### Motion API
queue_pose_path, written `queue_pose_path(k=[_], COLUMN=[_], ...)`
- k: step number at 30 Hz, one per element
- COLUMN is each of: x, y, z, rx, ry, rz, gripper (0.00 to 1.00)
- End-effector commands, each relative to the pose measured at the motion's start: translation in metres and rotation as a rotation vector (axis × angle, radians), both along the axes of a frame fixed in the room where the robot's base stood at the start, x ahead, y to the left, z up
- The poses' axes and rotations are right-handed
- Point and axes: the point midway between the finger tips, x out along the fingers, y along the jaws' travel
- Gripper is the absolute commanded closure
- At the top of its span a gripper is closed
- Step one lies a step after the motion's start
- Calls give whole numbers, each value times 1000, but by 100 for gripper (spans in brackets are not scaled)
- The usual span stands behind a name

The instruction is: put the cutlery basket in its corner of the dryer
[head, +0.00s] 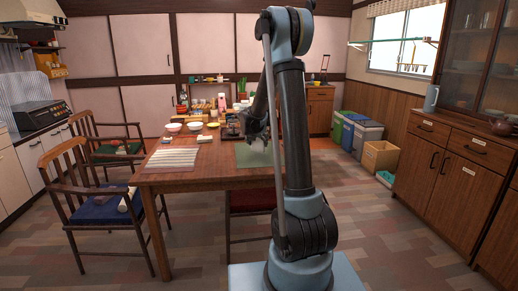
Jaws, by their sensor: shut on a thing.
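My gripper (256,133) is small in the head view, low over the right part of the wooden table (205,180), above a grey-green mat (251,156). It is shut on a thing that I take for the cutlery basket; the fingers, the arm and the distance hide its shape. A dark rack-like thing (231,131) stands just left of the gripper and may be the dryer. Its corners and contents cannot be made out. I cannot tell whether the held thing touches the mat or the rack.
A striped cloth (172,158) lies on the table's left part. Pale bowls (172,127) and several small items stand along its back. Chairs with a blue cushion (100,209) and a green cushion (118,148) stand at left. A wooden cabinet (445,175) stands at right.

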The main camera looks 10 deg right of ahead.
Motion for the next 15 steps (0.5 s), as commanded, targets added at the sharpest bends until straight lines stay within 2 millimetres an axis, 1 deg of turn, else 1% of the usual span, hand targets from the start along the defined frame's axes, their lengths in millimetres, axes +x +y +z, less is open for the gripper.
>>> queue_pose_path(k=[3, 6, 15], x=[1, 0, 0], y=[0, 0, -1], z=[-17, -26, -28], rx=[0, 0, 0], ry=[0, 0, 0], rz=[0, 0, 0], gripper=[64, 64, 64])
